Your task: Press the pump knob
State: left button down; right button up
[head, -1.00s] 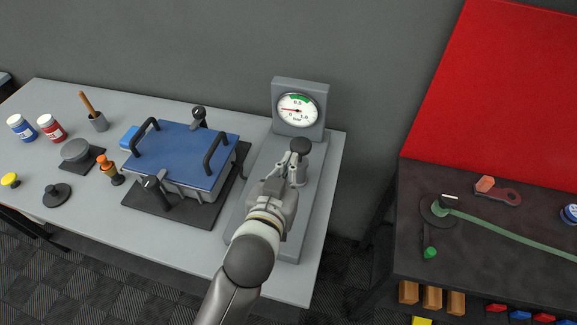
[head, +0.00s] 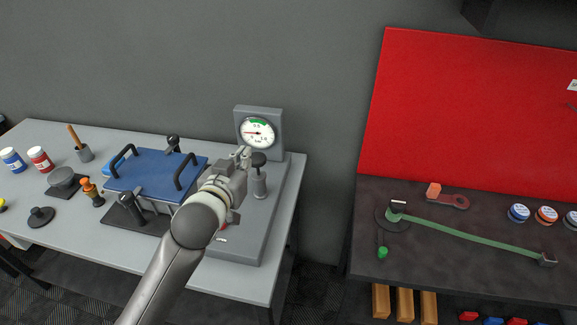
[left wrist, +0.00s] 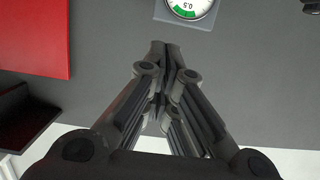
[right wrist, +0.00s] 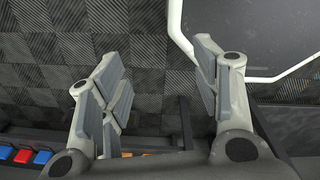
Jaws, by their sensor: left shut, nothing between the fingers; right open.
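The pump has a dark round knob (head: 258,159) on a grey upright cylinder (head: 259,184), standing on a grey base plate (head: 240,242) on the light table. A gauge (head: 258,133) in a grey housing stands behind it, its needle toward the left of the dial. My left gripper (head: 244,152) is shut and empty, its tips just left of the knob in the picture; I cannot tell whether they touch it. In the left wrist view the shut fingers (left wrist: 165,45) point toward the wall, with the gauge (left wrist: 190,6) at the top edge. My right gripper (right wrist: 160,75) is open and empty above the floor.
A blue-lidded box (head: 157,172) with black handles stands left of the pump. Jars, a pestle cup and small tools lie farther left. A dark bench (head: 450,270) with a red back panel (head: 470,110) stands to the right, across a gap.

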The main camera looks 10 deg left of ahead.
jog(key=w+a+t, duration=0.1)
jog(key=w+a, duration=0.3)
jog(key=w, duration=0.3)
pick_arm(q)
jog(key=p, duration=0.3)
send_over(255, 161)
notch_tip(255, 161, down, 2)
jog(key=shift+f, duration=0.15)
notch_tip(255, 161, down, 3)
jog(key=shift+w+r+p, duration=0.1)
jog(key=shift+r+p, duration=0.1)
jog(key=shift+p, duration=0.3)
jog(key=shift+f, duration=0.85)
pick_arm(e)
jog(key=s+d+r, duration=0.2)
jog(key=s+r, duration=0.2)
jog(key=shift+r+g, duration=0.2)
jog(key=shift+g, duration=0.1)
